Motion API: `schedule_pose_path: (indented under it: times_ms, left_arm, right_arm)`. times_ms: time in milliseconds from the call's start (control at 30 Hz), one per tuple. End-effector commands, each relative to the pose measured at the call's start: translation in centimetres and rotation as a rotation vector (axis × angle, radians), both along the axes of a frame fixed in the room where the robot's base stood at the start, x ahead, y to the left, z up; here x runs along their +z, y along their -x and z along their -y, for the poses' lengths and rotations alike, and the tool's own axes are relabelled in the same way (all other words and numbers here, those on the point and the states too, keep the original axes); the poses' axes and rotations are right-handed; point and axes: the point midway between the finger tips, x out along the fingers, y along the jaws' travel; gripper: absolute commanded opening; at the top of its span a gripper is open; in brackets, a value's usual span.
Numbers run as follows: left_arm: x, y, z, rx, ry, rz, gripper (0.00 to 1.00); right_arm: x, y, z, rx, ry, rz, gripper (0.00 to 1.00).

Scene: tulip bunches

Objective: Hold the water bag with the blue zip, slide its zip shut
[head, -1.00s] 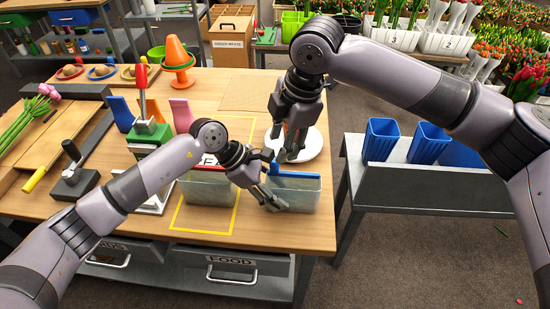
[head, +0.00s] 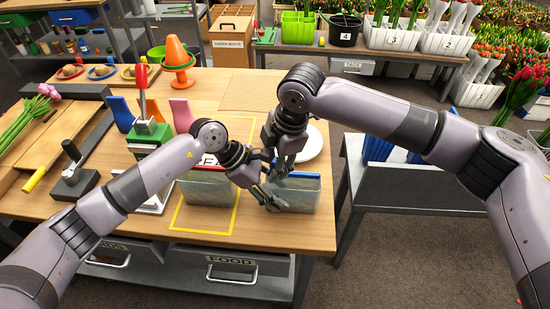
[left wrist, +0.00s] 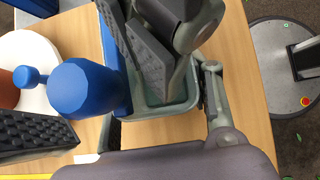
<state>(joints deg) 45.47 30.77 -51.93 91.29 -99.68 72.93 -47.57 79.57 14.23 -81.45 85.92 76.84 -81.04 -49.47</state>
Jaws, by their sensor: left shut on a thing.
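The water bag with the blue zip (head: 302,196) stands upright near the table's front right corner. Its blue zip strip (head: 304,175) runs along the top edge. The left wrist view shows the open bag mouth (left wrist: 160,112), the blue strip (left wrist: 115,62) and a large blue knob (left wrist: 85,92) beside it. My left gripper (head: 270,196) is shut on the bag at its left side. My right gripper (head: 283,172) is over the bag's top. Its ribbed fingers are spread on either side of the knob; contact is unclear. In the head view, the right gripper hides the knob.
A second bag (head: 206,190) stands to the left inside a yellow outline (head: 236,215). A white plate (head: 315,142) lies behind the blue-zip bag. A grey stand (head: 430,190) with blue bins is right of the table.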

Motion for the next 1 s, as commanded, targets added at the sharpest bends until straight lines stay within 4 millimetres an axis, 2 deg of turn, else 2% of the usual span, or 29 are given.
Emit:
schedule_pose_path:
  times_ms: [67, 433, 1000]
  left_arm:
    - [-0.1, 0.0, 0.0, 0.0, -0.001, 0.0, 0.22]
    - [-0.1, 0.1, 0.1, -0.003, 0.0, -0.001, 0.22]
    - [-0.1, 0.3, 0.0, -0.007, -0.002, -0.006, 0.22]
  right_arm:
    - [0.0, 0.0, 0.0, 0.0, 0.0, 0.0, 0.37]
    - [0.1, -0.1, 0.0, -0.001, -0.001, 0.003, 0.13]
    - [0.0, -0.4, 1.7, -0.007, 0.003, 0.006, 0.13]
